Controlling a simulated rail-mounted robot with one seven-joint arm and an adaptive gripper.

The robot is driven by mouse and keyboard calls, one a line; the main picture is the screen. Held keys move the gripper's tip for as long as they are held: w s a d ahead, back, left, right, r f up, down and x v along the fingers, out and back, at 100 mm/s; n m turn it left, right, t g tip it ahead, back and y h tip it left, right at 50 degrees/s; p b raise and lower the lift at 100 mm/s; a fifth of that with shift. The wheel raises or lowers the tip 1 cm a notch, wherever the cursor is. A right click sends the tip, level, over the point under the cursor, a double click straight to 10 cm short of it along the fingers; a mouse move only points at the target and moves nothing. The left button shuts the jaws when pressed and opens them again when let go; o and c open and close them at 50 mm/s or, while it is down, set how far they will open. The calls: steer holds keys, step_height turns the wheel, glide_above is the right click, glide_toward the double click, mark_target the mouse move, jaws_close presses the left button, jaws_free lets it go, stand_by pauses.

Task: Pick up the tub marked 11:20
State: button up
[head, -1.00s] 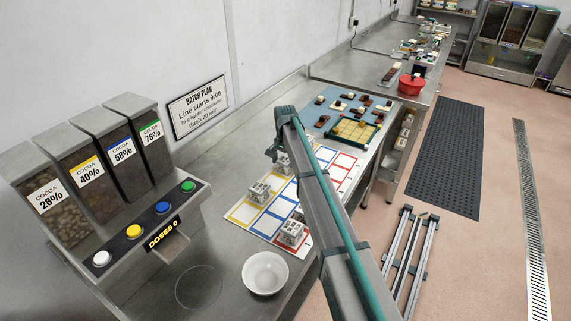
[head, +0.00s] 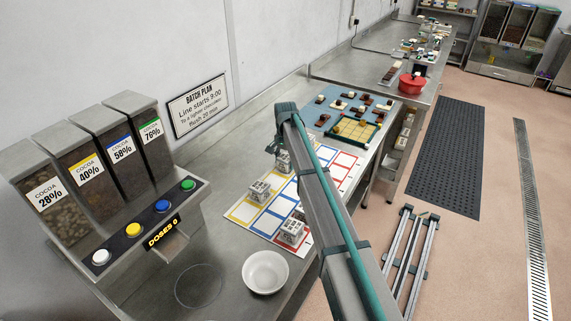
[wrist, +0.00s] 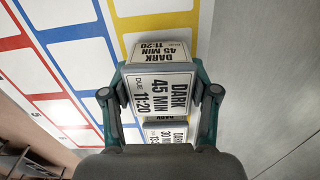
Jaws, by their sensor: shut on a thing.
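In the head view a white tub (head: 284,162) shows just below my gripper (head: 274,147), partly hidden by my arm. I cannot tell whether it is clear of the mat. A second tub marked DARK, 30 MIN (wrist: 165,133) sits close to the held one in the wrist view, its lower part hidden by my gripper.
The mat (head: 240,213) has yellow, blue and red outlined cells. Other printed tubs stand on it, one on a yellow cell (head: 259,191) and one near the front (head: 291,232). A white bowl (head: 265,272) and the cocoa dispenser (head: 120,225) are nearer. Bare steel bench (wrist: 262,80) lies to the right.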

steer(key=shift+r+b, duration=0.25)
steer(key=shift+b, duration=0.05)
steer(key=s+d+r, duration=0.1)
steer(key=s+r, duration=0.6)
steer(key=r, duration=0.2)
steer(key=s+d+r+b, duration=0.1)
steer(key=s+r, duration=0.5)
steer(key=r, duration=0.3)
steer(key=shift+s+d+r, duration=0.2)
steer(key=shift+s+r, duration=0.2)
steer(key=shift+f, duration=0.1)
